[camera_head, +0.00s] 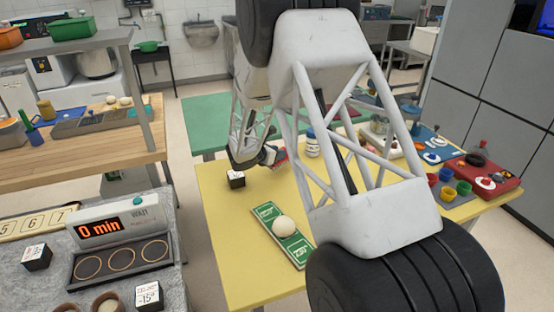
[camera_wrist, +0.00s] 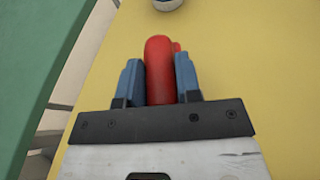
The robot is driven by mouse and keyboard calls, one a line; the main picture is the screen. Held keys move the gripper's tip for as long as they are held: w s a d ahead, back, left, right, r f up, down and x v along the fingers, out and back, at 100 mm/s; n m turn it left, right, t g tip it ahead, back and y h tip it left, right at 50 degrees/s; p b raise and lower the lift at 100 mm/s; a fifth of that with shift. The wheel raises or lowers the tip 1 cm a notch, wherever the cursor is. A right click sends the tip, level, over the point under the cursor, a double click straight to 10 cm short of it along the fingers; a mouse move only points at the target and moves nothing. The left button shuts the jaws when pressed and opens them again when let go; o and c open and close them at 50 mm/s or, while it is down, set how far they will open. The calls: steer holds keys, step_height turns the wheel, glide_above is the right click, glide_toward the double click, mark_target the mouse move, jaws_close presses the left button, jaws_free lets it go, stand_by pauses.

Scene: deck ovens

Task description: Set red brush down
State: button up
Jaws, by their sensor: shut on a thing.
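The red brush (camera_wrist: 157,48) is between the two blue fingers of my gripper (camera_wrist: 159,78) in the wrist view, and they are shut on it. Its rounded red end sticks out past the fingertips. A second small red part shows just behind it. In the head view my gripper (camera_head: 271,156) is over the far left part of the yellow table (camera_head: 225,232), with a bit of red (camera_head: 282,156) beside it. I cannot tell whether the brush touches the table; its lower part is hidden.
A small black-and-white cube (camera_head: 236,179) stands near my gripper. A white jar with a blue lid (camera_head: 312,146) is to the right. Coloured cups and a red box (camera_head: 487,184) fill the right side.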

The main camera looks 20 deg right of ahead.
steer(key=shift+f, duration=1.35)
steer(key=shift+f, duration=0.2)
steer(key=o, duration=1)
steer(key=shift+r, duration=0.15)
steer(key=shift+s+a+r, duration=0.1)
steer(key=shift+a, duration=0.1)
steer(key=v, duration=1.1)
steer(key=shift+a+r, duration=0.2)
steer(key=shift+a, duration=0.05)
